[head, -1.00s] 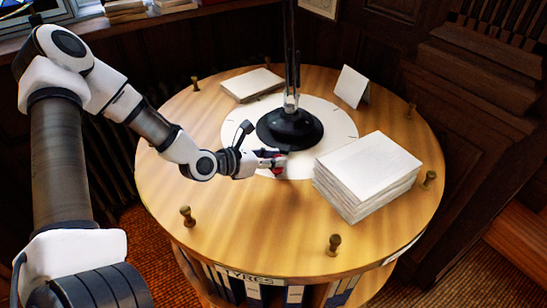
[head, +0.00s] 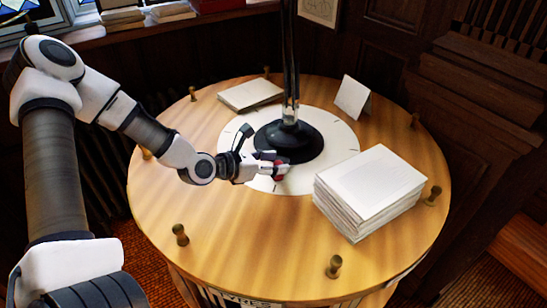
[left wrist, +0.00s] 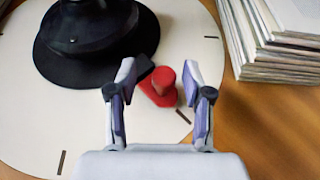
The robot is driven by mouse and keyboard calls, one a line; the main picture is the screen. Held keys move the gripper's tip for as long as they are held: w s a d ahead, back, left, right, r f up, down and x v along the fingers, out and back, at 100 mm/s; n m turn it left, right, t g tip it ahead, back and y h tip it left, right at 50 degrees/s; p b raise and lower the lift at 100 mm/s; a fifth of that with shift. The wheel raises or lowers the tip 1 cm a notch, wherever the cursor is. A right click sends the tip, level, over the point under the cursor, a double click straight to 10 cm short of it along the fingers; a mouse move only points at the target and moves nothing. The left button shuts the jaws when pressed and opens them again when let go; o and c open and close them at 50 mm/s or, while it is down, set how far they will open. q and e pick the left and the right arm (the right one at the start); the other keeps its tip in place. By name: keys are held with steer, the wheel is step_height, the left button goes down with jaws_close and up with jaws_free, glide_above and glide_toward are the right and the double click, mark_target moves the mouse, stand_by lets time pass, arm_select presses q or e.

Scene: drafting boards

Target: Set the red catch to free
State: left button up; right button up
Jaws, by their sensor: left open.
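The red catch (left wrist: 158,88) is a small piece with a round knob on a flat red foot. It sits on the white disc (left wrist: 105,125), close to the edge of the black round lamp-like base (left wrist: 85,40). My left gripper (left wrist: 165,74) is open, with one finger on each side of the catch in the left wrist view; I cannot tell whether either finger touches it. In the head view my left gripper (head: 276,167) mostly hides the catch (head: 281,172), beside the black base (head: 288,141). My right gripper is not in view.
A thick stack of white boards (head: 370,185) stands right of the gripper on the round wooden table (head: 240,235). A thinner stack (head: 249,94) and a folded white card (head: 352,97) are behind. Brass pegs (head: 333,266) ring the table edge. The front is clear.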

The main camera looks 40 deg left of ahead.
arm_select(q)
step_height(320, 180, up, 10)
steer(key=shift+a, duration=0.15)
steer(key=shift+f, duration=0.15)
stand_by(0.5)
